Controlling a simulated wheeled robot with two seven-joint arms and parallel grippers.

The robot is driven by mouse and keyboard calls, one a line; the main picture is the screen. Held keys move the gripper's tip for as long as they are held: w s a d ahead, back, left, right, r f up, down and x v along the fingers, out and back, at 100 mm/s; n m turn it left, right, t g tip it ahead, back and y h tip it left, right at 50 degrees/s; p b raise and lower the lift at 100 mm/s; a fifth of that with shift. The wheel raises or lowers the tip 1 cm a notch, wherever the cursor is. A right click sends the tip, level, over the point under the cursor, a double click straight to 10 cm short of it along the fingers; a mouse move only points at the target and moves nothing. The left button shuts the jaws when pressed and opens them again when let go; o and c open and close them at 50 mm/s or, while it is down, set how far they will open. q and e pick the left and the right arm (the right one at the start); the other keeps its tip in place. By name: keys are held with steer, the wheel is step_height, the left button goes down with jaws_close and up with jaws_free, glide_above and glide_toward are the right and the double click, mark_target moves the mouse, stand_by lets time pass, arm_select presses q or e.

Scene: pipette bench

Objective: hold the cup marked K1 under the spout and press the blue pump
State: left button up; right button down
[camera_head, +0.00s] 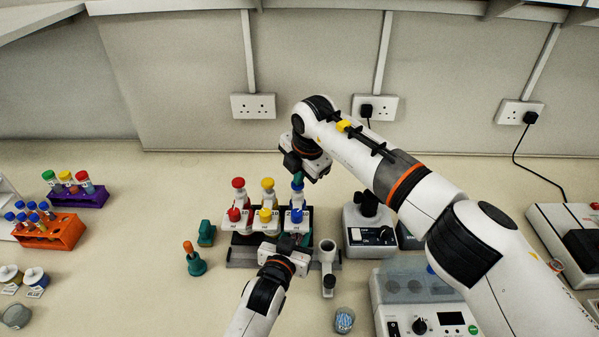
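Three pump bottles stand in a row on a dark rack: one with a red top, one with a yellow top, and one with a blue pump (298,184) at the right. My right gripper (299,174) points down directly over the blue pump's head, touching or very close to it. Its fingers are hard to make out. My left gripper (286,243) reaches in from below, just in front of the blue bottle's spout (297,216). A small dark teal piece shows at its fingertips. No K1 marking is readable, and whether it holds the cup is hidden.
An orange tube rack (48,234) and a purple rack (78,197) stand at the left, with small containers at lower left. A teal stand (195,264) is left of the pumps. A grey holder (328,268), a box with a dial (369,233) and an instrument (430,317) crowd the right.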

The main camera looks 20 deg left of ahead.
steer(key=shift+f, duration=0.85)
steer(key=shift+r, duration=3.8)
